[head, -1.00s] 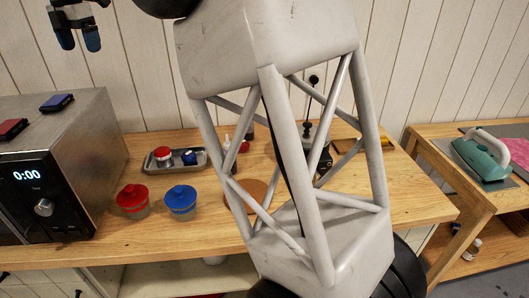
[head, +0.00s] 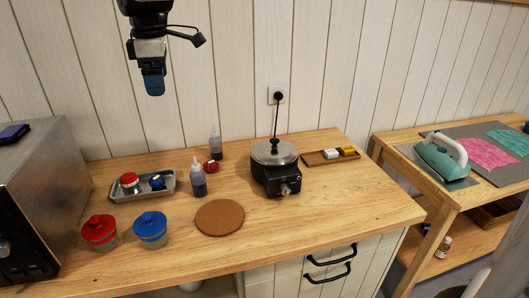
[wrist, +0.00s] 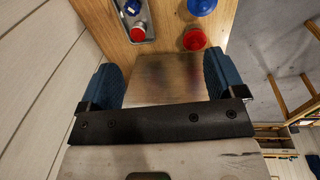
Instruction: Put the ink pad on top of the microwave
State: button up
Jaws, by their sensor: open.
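A blue ink pad (head: 14,133) lies on top of the microwave (head: 42,175) at the left edge of the head view. The microwave is partly cut off there. My gripper (head: 153,84) hangs in the air in front of the back wall, above and to the right of the microwave. In the wrist view its two blue fingers (wrist: 161,85) are wide apart with nothing between them. A bare metal surface (wrist: 165,80), seemingly the microwave, shows below the fingers.
A red-lidded jar (head: 99,233), a blue-lidded jar (head: 150,230) and a metal tray (head: 127,194) stand right of the microwave. Squeeze bottles (head: 198,182), a cork mat (head: 220,217) and a black pot (head: 275,170) stand farther right. The front right of the counter is clear.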

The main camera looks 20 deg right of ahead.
jog(key=s+d+f+m, duration=0.6)
jog(key=s+d+f, duration=0.1)
jog(key=s, duration=0.3)
jog(key=s+d+f+m, duration=0.6)
jog(key=s+d, duration=0.3)
jog(key=s, duration=0.2)
jog(key=s+d+f+m+t, duration=0.1)
jog(key=s+d+f+m, duration=0.5)
jog(key=s, duration=0.4)
jog(key=shift+s+d+f+h, duration=0.35)
jog(key=shift+d+f, duration=0.45)
jog(key=shift+d, duration=0.4)
